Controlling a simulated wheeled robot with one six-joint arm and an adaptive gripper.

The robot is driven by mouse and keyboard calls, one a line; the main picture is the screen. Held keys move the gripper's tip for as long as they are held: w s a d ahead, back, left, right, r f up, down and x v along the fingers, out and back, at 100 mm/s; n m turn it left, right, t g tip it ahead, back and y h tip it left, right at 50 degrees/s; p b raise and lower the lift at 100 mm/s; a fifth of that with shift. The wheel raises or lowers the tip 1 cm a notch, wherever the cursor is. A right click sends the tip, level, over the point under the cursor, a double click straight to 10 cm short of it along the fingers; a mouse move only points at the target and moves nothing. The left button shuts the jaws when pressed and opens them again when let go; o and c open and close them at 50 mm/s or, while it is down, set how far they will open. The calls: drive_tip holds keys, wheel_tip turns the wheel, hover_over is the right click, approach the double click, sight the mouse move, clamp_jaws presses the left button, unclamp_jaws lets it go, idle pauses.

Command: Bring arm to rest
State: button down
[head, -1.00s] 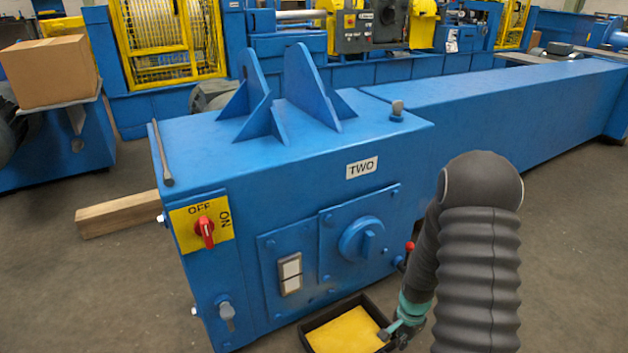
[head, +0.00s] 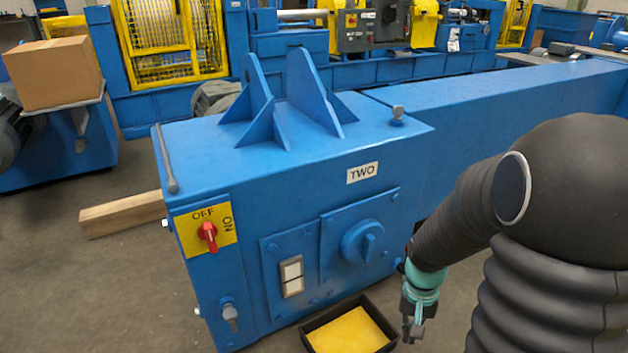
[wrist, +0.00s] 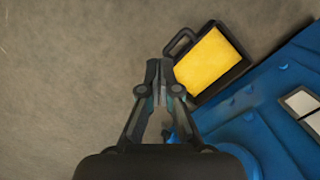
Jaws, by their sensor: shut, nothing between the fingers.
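My gripper (head: 412,328) hangs fingers down in front of the blue machine, just right of a black tray with a yellow pad. In the wrist view my gripper (wrist: 158,66) has its fingertips together with nothing between them. My arm comes in from the right in the head view, bent at the elbow, and covers part of the machine's right side. The blue machine (head: 290,165) has a "TWO" label, a round blue knob (head: 362,242) and a red rotary switch (head: 208,234) on a yellow OFF/ON plate.
The black tray (head: 312,324) stands on the floor at the machine's foot; its yellow pad (wrist: 210,60) also shows in the wrist view. A wooden beam (head: 122,214) and a cardboard box (head: 52,74) are at the left. Bare floor (wrist: 60,80) lies left of my gripper in the wrist view.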

drive_tip(key=s+a+r+n+t+p, duration=0.1)
drive_tip(key=s+r+t+p, duration=0.1)
drive_tip(key=r, duration=0.7)
drive_tip(key=s+a+r+n+t+p, duration=0.1)
drive_tip(key=s+r, duration=0.3)
drive_tip(key=r, duration=0.6)
drive_tip(key=s+a+r+n+t+p, duration=0.1)
drive_tip(key=s+a+r+t+p, duration=0.2)
drive_tip(key=r, duration=0.7)
drive_tip(key=shift+s+r+t+p, duration=0.3)
drive_tip(key=shift+s+t, duration=0.15)
drive_tip(key=shift+t, duration=0.15)
